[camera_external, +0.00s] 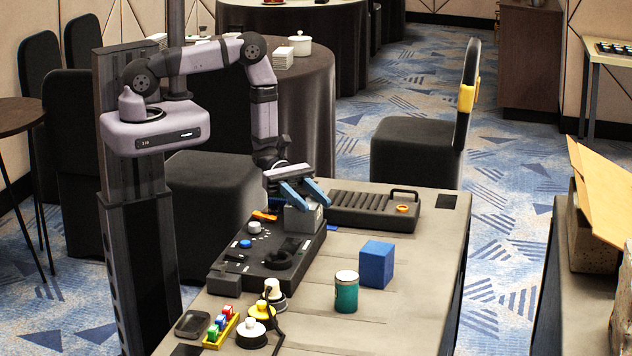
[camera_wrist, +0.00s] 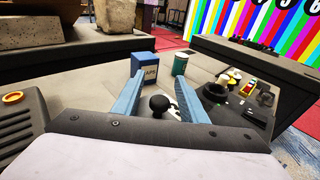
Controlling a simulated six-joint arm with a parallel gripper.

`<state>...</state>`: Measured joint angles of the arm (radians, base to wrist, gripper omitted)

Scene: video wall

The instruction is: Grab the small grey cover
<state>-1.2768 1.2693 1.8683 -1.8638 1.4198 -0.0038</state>
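The small grey cover (camera_external: 303,219) appears as a grey block at the far end of a black control panel (camera_external: 245,265) in the external view. My gripper (camera_external: 314,204) has blue fingers pointing down, directly over and close around the block's top; contact is unclear. In the wrist view my gripper (camera_wrist: 159,76) has its two blue fingers wide apart. A black ball knob (camera_wrist: 158,102) and a white marked patch show between them. I cannot make out the grey cover clearly in the wrist view.
A blue box (camera_external: 376,264) and a green can (camera_external: 346,292) stand on the table (camera_external: 410,290) to the right. Yellow-based knobs (camera_external: 253,330) and a yellow tray of coloured pieces (camera_external: 221,327) are in front.

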